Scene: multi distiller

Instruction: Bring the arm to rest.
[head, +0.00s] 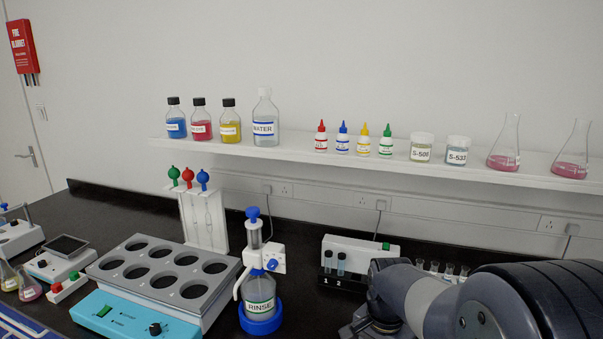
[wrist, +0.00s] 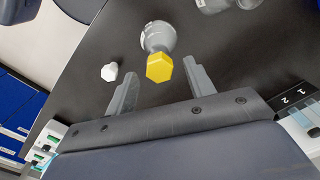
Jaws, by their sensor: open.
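My gripper (wrist: 159,68) is open in the wrist view, with its two fingers apart and nothing held between them. A clear glass vessel (wrist: 156,34) with a yellow hexagonal cap (wrist: 159,67) is on the black bench, seen just beyond and between the fingertips. I cannot tell how far below the fingers it is. In the head view my arm (head: 490,300) reaches in from the lower right, low over the bench, and the fingers are mostly hidden.
A white hexagonal piece (wrist: 109,72) lies near the left finger. A rack marked 1 and 2 (wrist: 290,100) is close at the right. In the head view the RINSE bottle (head: 260,296) and the grey block with round wells (head: 165,270) stand left of my arm. A shelf (head: 400,163) runs behind.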

